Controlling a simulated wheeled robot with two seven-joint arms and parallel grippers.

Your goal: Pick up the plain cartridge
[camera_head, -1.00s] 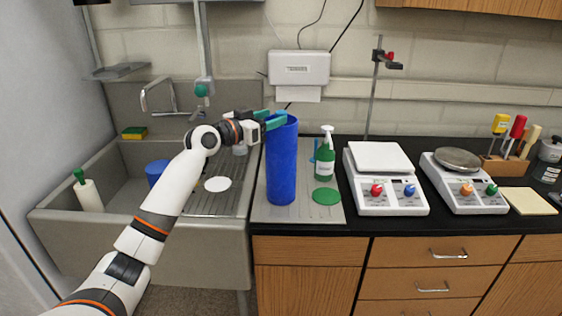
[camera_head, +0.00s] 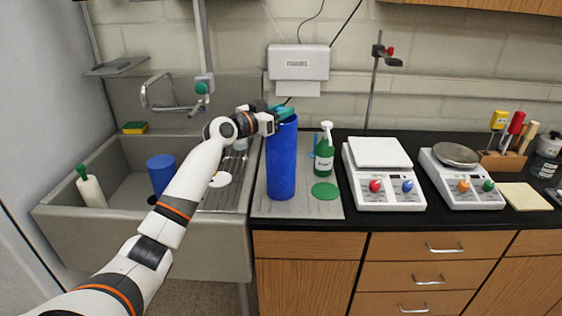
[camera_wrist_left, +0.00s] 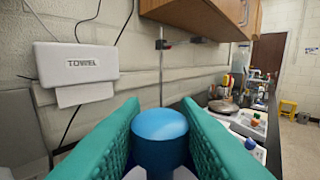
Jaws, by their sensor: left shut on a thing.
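A tall plain blue cylinder (camera_head: 281,165), which looks like the plain cartridge, stands upright at the grey mat beside the sink. My left gripper (camera_head: 284,112) is at its upper end with teal fingers shut on it. In the left wrist view the cylinder's rounded blue top (camera_wrist_left: 160,125) sits between the two teal fingers. I cannot tell whether its base is clear of the mat. My right gripper is not in view.
A green pump bottle (camera_head: 324,155) and a flat green disc (camera_head: 325,190) are close to the cylinder's right. Two white scales, one a hotplate-like unit (camera_head: 384,175), stand further right. The sink (camera_head: 130,215) on the left holds a shorter blue cylinder (camera_head: 160,172).

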